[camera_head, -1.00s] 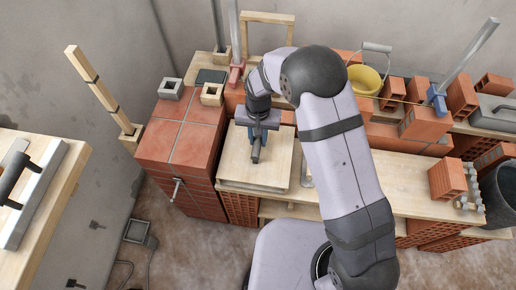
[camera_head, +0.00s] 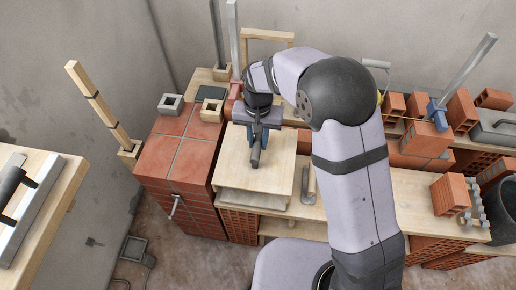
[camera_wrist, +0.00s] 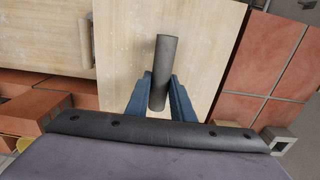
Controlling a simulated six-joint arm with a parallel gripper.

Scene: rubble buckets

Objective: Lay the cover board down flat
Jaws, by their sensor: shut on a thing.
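The cover board (camera_head: 228,165) is a square, pale plywood sheet with a dark cylindrical handle (camera_wrist: 163,65) at its middle. My gripper (camera_head: 256,143) is above the board, its blue fingers shut on the handle. In the wrist view my gripper (camera_wrist: 160,100) has one finger on each side of the handle. The board lies roughly level over a greyish slab or box (camera_head: 250,199) at the front of the bench. A dark gap shows under its front edge, so it seems slightly raised. Contact at the back is hidden.
A red tiled block (camera_head: 175,150) stands close on the left, with a clamp handle (camera_head: 176,207) on its front. Bricks (camera_head: 450,192) and a dark bucket (camera_head: 500,210) stand farther right.

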